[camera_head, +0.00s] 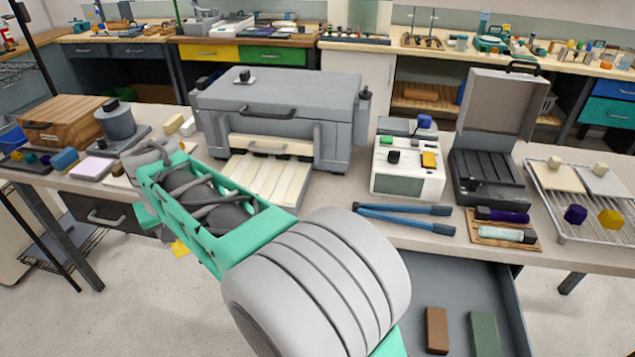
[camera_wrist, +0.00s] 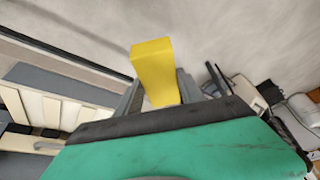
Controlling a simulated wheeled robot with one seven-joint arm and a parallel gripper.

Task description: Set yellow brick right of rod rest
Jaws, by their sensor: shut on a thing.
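The yellow brick (camera_wrist: 152,68) stands out between the two grey fingers of my gripper (camera_wrist: 158,92) in the wrist view. The gripper is shut on it, with pale floor behind. In the head view a small yellow patch (camera_head: 180,248) below my arm looks like the same brick, beyond the table's front edge; the fingers are hidden there. A small wooden rest (camera_head: 490,233) with a purple rod (camera_head: 508,216) and a pale rod (camera_head: 502,233) lies at the table's right front, far from my gripper. It looks like the rod rest.
A grey kiln (camera_head: 275,105) stands mid-table with a cream ribbed ramp (camera_head: 262,182) in front. Blue-handled tongs (camera_head: 405,217) lie left of the rest; a wire rack (camera_head: 590,235) stands to its right. An open drawer (camera_head: 450,285) below holds brown (camera_head: 436,330) and green (camera_head: 484,333) bricks.

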